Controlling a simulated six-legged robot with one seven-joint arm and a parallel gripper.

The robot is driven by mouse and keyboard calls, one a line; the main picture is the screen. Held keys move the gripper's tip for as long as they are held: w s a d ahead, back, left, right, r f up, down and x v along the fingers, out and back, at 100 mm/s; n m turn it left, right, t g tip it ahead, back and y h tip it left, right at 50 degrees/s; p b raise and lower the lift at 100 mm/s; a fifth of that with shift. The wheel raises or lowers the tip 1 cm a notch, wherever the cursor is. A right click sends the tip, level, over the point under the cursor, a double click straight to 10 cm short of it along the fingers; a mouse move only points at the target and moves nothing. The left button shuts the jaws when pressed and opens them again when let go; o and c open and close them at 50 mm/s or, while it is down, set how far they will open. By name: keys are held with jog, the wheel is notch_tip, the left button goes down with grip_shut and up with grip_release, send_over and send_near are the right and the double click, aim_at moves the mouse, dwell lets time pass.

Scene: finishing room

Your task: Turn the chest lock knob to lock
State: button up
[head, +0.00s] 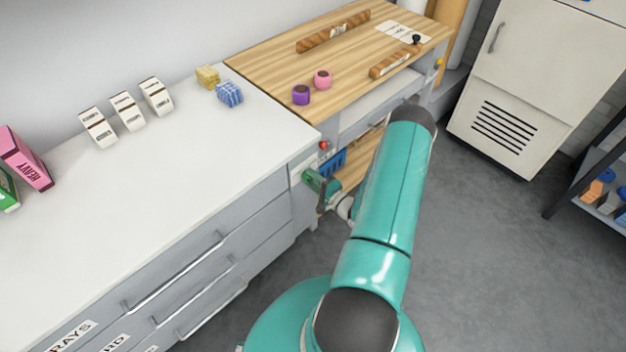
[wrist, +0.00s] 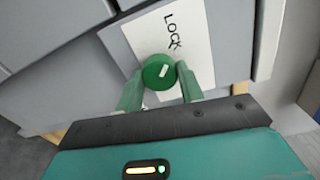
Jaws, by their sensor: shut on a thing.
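In the wrist view, a round green knob (wrist: 158,72) with a white pointer mark sits on a white plate (wrist: 205,66) marked "LOCK". The word is above the knob, and the white mark is tilted on the knob's face. My gripper (wrist: 160,88) has its two green fingers on either side of the knob and is shut on it. In the head view, my gripper (head: 318,186) is at the right end of the grey drawer chest (head: 262,228). The knob is hidden there behind my gripper.
The white worktop (head: 150,180) holds cartons and small blocks. A red button (head: 323,145) is just above my gripper.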

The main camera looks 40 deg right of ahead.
jog(key=o, duration=1)
jog(key=s, duration=1.3)
jog(key=shift+s+d+r, duration=0.2)
jog(key=shift+s, duration=0.2)
